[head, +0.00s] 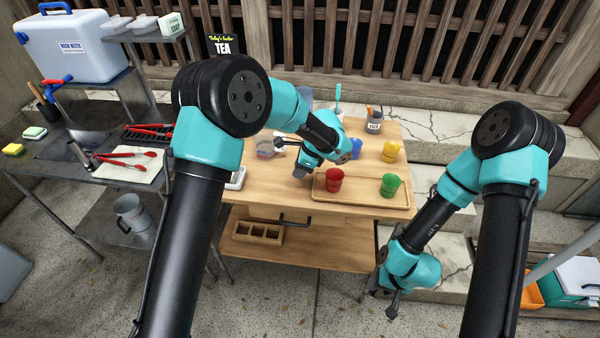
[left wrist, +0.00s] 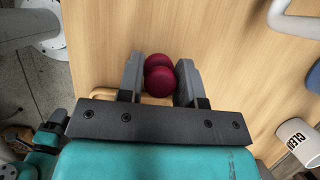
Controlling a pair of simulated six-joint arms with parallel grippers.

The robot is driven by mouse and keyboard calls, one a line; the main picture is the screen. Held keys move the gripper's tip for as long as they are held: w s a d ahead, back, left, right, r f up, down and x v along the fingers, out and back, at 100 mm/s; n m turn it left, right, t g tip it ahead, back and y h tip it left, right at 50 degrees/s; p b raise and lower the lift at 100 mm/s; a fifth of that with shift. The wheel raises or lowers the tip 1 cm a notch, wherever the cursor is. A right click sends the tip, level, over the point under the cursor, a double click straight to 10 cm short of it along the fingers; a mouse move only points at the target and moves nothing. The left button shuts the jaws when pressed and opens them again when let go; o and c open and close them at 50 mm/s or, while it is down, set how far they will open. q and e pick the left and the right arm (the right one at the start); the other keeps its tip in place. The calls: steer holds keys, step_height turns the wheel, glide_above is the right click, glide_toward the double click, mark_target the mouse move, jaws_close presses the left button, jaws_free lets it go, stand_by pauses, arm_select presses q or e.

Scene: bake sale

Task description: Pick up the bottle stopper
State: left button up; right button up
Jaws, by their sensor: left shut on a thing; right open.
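A dark red, two-lobed thing, seemingly the bottle stopper (left wrist: 159,80), sits between the two grey fingers of my left gripper (left wrist: 159,84) in the left wrist view. The fingers are shut on it, above or at the wooden table; the exact height cannot be told. My right gripper (head: 391,308) is open and empty, low in front of the right end of the table.
A white device (head: 236,178) is at the left edge. A steel sink counter (head: 80,165) stands left.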

arm_select(q)
steer(key=s+d+r, duration=0.1)
steer(key=s+r, duration=0.1)
steer(key=s, duration=1.4)
steer(key=shift+r, duration=0.25)
